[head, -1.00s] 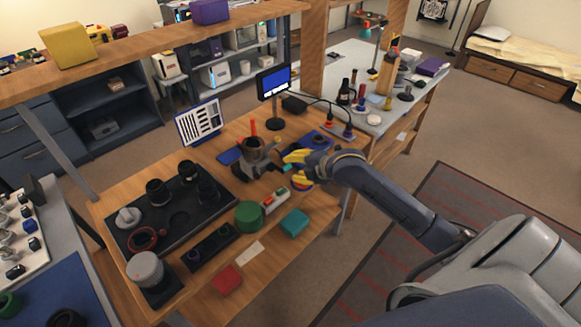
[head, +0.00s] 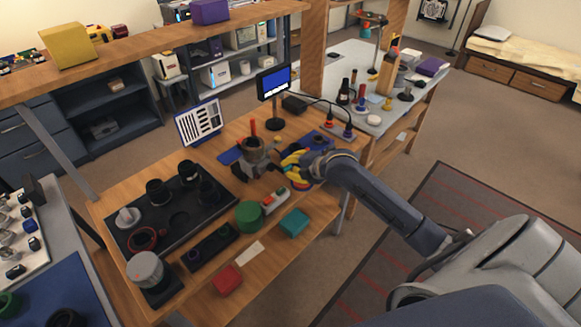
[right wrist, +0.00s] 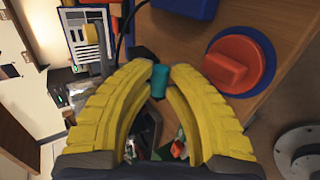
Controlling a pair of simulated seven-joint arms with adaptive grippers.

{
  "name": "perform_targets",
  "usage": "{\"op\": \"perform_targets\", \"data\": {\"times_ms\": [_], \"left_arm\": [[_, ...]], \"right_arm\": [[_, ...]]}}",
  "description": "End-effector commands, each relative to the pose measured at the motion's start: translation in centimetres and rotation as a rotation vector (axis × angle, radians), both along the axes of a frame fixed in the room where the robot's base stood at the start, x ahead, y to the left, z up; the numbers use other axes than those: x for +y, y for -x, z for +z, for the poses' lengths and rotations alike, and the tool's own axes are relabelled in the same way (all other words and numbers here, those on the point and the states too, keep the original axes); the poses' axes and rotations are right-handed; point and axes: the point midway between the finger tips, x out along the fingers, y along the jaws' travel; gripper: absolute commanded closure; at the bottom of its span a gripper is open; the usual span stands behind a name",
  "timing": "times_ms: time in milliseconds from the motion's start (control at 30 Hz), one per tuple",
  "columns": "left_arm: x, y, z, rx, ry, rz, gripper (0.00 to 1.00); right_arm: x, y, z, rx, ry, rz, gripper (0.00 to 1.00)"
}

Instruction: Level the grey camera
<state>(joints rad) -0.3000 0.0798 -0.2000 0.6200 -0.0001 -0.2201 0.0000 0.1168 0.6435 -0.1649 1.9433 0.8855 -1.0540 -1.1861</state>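What looks like the grey camera (head: 255,151) sits on a small grey mount at the back middle of the wooden bench, its round dark opening facing up. I cannot tell if it is level. My right gripper (head: 288,165), with yellow fingers, is just right of the mount. In the right wrist view, the fingertips (right wrist: 161,78) close on a small teal knob (right wrist: 159,81). What the knob joins to is hidden. My left gripper is not in view.
A red knob on a blue disc (right wrist: 230,65) lies close to the right finger. A black tray (head: 180,219) with lens parts fills the left of the bench. A monitor (head: 273,84) stands behind. A green cylinder (head: 249,215) and teal box (head: 294,222) are in front.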

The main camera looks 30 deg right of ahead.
Motion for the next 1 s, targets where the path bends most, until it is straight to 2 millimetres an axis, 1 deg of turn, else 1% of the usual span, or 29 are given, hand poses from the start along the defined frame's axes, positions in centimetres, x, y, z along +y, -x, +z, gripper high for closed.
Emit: {"op": "perform_targets", "data": {"times_ms": [33, 100, 733, 1000], "left_arm": [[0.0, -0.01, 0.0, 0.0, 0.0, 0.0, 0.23], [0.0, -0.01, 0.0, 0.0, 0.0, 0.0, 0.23], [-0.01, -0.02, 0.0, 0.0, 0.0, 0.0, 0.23], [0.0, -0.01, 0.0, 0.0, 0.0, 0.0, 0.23]], "right_arm": [[0.0, 0.01, 0.0, 0.0, 0.0, 0.0, 0.94], [0.0, 0.01, 0.0, 0.0, 0.0, 0.0, 1.0], [-0.01, -0.03, -0.04, 0.002, 0.001, 0.0, 1.0], [0.49, -0.41, 0.31, 0.024, 0.008, 0.008, 1.0]]}}
